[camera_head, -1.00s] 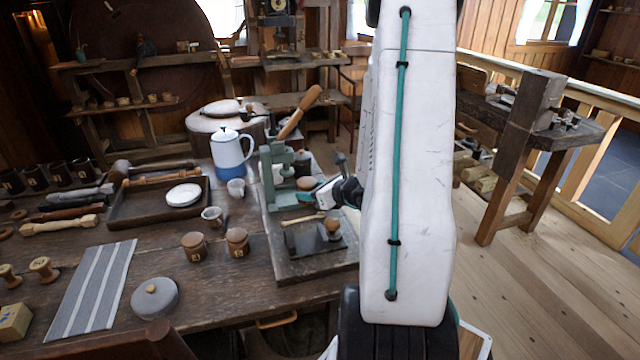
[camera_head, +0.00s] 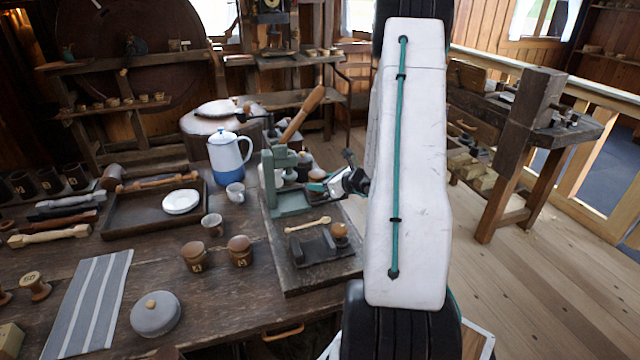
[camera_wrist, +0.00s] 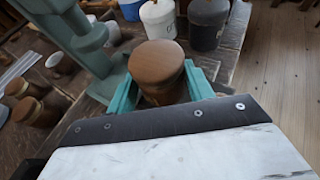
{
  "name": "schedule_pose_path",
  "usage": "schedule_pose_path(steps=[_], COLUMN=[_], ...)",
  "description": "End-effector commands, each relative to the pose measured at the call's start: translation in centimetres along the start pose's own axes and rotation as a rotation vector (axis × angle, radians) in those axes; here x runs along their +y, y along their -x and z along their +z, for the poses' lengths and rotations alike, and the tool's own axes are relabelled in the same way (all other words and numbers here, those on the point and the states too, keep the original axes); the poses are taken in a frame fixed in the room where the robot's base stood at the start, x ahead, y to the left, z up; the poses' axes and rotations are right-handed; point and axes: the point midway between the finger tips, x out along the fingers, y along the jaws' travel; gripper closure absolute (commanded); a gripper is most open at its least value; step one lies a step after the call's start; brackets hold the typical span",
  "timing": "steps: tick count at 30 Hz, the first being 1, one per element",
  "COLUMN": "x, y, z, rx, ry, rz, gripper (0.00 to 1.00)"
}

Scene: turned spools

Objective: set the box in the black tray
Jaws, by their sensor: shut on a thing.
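My gripper (camera_wrist: 160,88) has its teal fingers shut on a round brown wooden box (camera_wrist: 158,66) with a lid, which stands upright between them in the wrist view. In the head view my gripper (camera_head: 318,187) is just right of the green press, partly hidden by my white arm. A small dark tray (camera_head: 310,254), which I take for the black tray, lies on a board at the bench's right end, nearer the camera than my gripper. The box is apart from this tray. A brown round knob shows at the tray's right end.
The green press (camera_head: 288,195) with a wooden lever stands close beside my gripper. A wooden spoon (camera_head: 308,225) lies behind the small tray. Two brown lidded pots (camera_head: 240,251) stand left of it. A larger brown tray (camera_head: 130,222) holds a white plate (camera_head: 181,201).

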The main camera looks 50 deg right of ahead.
Motion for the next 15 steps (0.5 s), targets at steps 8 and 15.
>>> schedule_pose_path(steps=[8, 15], x=[0.00, 0.17], y=[0.00, -0.11], z=[-0.56, -0.39], rx=[0.010, 0.008], ry=[-0.003, -0.001], rz=[-0.002, 0.000], gripper=[0.27, 0.27])
